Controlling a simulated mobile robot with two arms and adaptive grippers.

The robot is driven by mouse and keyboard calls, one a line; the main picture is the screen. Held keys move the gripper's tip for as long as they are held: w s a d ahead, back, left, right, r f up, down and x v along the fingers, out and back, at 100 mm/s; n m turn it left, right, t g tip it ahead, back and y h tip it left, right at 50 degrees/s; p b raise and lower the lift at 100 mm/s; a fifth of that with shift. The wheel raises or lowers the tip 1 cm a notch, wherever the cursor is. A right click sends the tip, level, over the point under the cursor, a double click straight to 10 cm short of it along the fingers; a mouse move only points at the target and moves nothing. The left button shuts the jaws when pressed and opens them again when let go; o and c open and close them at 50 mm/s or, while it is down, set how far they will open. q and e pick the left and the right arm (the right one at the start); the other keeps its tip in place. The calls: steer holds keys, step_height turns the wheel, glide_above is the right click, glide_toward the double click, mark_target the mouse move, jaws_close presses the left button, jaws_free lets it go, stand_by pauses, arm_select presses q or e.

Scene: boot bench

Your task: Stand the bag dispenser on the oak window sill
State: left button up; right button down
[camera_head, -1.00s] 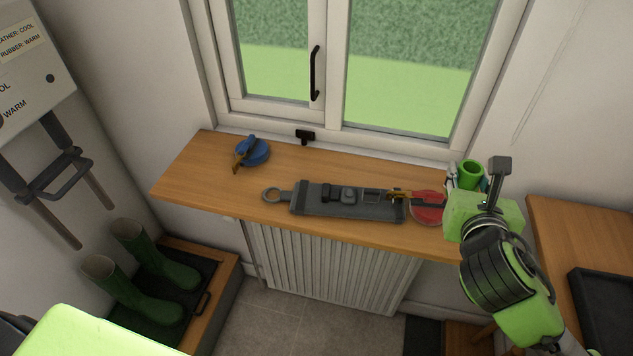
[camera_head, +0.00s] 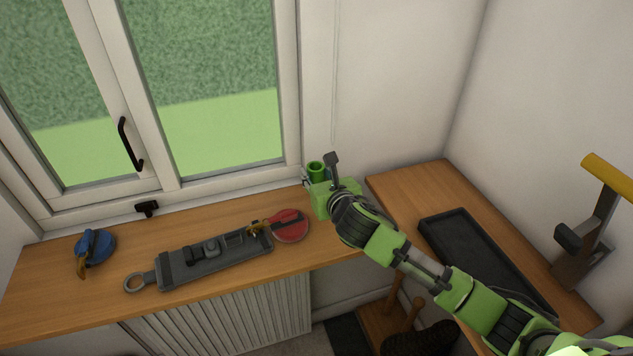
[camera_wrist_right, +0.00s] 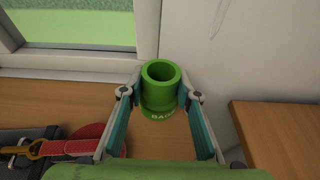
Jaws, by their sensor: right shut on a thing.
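The bag dispenser is a green open-topped tube (camera_head: 316,170) with a wider base; it also shows upright in the right wrist view (camera_wrist_right: 160,92), with part of a white label. My right gripper (camera_head: 312,184) is shut on it, one finger on each side. The dispenser is at the right end of the oak window sill (camera_head: 215,213), close to the wall beside the window frame. I cannot tell whether its base touches the sill. My green gripper body hides its lower part in the head view. My left gripper is out of view.
On the sill are a red round item (camera_head: 291,230), a long grey tool holder (camera_head: 205,262) and a blue round item (camera_head: 97,247). A side bench (camera_head: 410,185) with a black tray (camera_head: 480,255) stands right. A yellow-handled fixture (camera_head: 608,178) is further right.

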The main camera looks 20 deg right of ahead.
steer(key=shift+w+d+f, duration=0.2)
steer(key=shift+w+f, duration=0.25)
steer(key=shift+f, duration=0.05)
step_height(320, 180, down, 3)
steer(key=shift+w+d+f+p, duration=0.1)
steer(key=shift+w+p, duration=0.05)
steer(key=shift+p, duration=0.25)
steer(key=shift+f, duration=0.2)
steer(key=shift+f, duration=0.15)
steer(key=c, duration=1.5)
jaws_free()
steer(key=b+v, duration=0.1)
steer(key=v, duration=1.1)
